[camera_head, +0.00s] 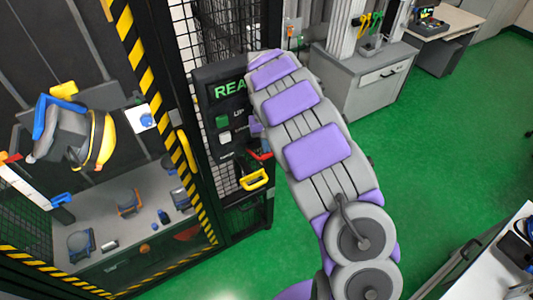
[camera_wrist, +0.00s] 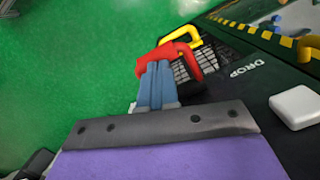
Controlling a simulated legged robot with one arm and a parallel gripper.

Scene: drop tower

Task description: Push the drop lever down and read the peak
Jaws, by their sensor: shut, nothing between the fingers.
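The drop lever (camera_wrist: 168,58) is a red handle beside the word DROP on the black panel (camera_wrist: 262,82) in the wrist view. My gripper (camera_wrist: 157,66) is shut and empty. Its blue-grey fingertips overlap the lever's near side in the picture; I cannot tell whether they touch it. In the head view, a small red part of the lever (camera_head: 262,156) shows at the panel's lower right, with my arm over much of the panel. No peak number is readable.
A yellow handle (camera_head: 255,180) sits just below the lever in the head view. A white button (camera_wrist: 297,107) is on the panel. The caged tower with striped posts (camera_head: 150,75) stands left. A grey cabinet (camera_head: 362,85) stands behind. Green floor (camera_head: 450,130) is open to the right.

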